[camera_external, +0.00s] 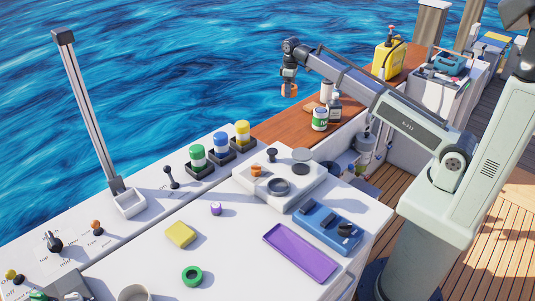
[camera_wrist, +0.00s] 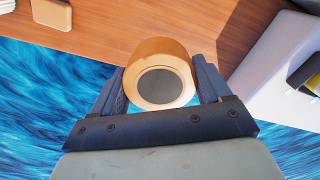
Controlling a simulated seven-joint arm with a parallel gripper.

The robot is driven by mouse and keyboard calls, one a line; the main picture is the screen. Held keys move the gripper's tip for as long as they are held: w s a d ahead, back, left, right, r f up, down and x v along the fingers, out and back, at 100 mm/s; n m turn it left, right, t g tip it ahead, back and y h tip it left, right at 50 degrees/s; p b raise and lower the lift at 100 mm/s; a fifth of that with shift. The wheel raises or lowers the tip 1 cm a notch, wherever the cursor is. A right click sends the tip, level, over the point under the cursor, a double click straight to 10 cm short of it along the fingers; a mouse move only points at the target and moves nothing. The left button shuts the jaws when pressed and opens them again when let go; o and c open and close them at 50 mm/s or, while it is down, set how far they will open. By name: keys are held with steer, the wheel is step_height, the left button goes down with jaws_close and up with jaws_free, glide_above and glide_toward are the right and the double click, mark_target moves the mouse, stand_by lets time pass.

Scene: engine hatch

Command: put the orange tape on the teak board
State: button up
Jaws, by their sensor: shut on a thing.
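My gripper (camera_external: 289,85) is shut on the orange tape (camera_external: 290,92) and holds it in the air, with water behind it in the external view. In the wrist view the tape (camera_wrist: 150,51) is a thick orange-brown roll with a dark grey centre, gripped between the two dark fingers. The teak board (camera_external: 283,128) is the long reddish-brown wooden surface along the rail. In the wrist view the wood (camera_wrist: 105,18) shows beyond the tape, with water on the near side. The tape looks apart from the board; its exact height is unclear.
A green-labelled jar (camera_external: 320,119), a dark bottle (camera_external: 334,108) and a yellow jug (camera_external: 389,56) stand on the wood. A small tan block (camera_wrist: 52,13) lies on it in the wrist view. The board's left stretch looks clear. A white console (camera_external: 215,240) holds several items.

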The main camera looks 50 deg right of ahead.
mark_target(288, 131)
step_height(288, 131, down, 21)
steer(key=shift+r, duration=0.2)
stand_by(0.6)
steer(key=shift+f, duration=0.1)
steer(key=o, duration=1.1)
steer(key=shift+c, duration=0.2)
step_height(288, 131, up, 12)
